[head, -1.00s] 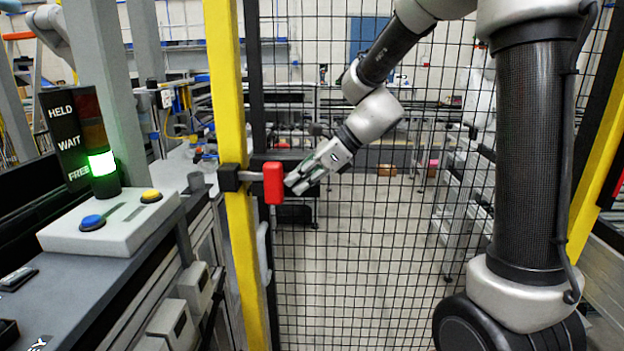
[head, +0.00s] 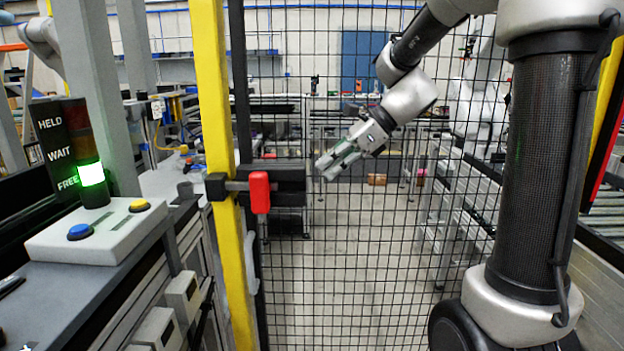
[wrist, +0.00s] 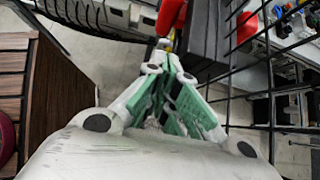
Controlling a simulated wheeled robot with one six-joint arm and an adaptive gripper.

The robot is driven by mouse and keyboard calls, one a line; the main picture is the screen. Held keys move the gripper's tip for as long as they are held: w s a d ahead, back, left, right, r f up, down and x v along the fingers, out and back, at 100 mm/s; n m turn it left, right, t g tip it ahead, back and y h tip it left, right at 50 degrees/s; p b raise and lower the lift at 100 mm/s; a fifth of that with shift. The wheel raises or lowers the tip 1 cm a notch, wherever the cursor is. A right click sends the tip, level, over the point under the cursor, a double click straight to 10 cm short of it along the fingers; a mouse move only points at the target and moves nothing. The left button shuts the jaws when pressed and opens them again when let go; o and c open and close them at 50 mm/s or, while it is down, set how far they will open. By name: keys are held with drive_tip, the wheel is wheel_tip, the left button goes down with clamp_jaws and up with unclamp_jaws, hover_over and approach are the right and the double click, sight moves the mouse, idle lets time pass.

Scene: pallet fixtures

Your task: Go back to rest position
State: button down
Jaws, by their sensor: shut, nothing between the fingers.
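My gripper (head: 322,172) is in front of the mesh gate, to the right of the red latch handle (head: 260,192) and apart from it in the head view. Its fingers are shut and empty. In the wrist view my gripper (wrist: 168,52) shows its green finger pads close together, with the red handle (wrist: 170,14) beyond the tips. The dark latch block (head: 285,185) sits on the gate behind the handle.
A yellow post (head: 216,130) stands left of the mesh gate (head: 350,270). Left of it, a white button box (head: 100,232) with blue and yellow buttons sits on a grey bench, beside a signal light (head: 91,174) lit green at FREE. A wooden slatted surface (wrist: 60,90) shows in the wrist view.

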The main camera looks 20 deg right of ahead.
drive_tip(key=s+d+f+n+g+h, duration=0.1)
drive_tip(key=s+d+f+n+h, duration=0.35)
drive_tip(key=s+d+n, duration=0.5)
drive_tip(key=s+d+r+n+t+h, duration=0.1)
drive_tip(key=s+d+n+h, duration=0.1)
drive_tip(key=s+n, duration=0.4)
drive_tip(key=s+d+r+n+t+h, duration=0.1)
drive_tip(key=s+n+h, duration=0.1)
drive_tip(key=s+n, duration=0.4)
drive_tip(key=shift+s+d+r, duration=0.25)
drive_tip(key=shift+s+d, duration=0.15)
drive_tip(key=shift+s, duration=0.25)
drive_tip(key=shift+h, duration=0.25)
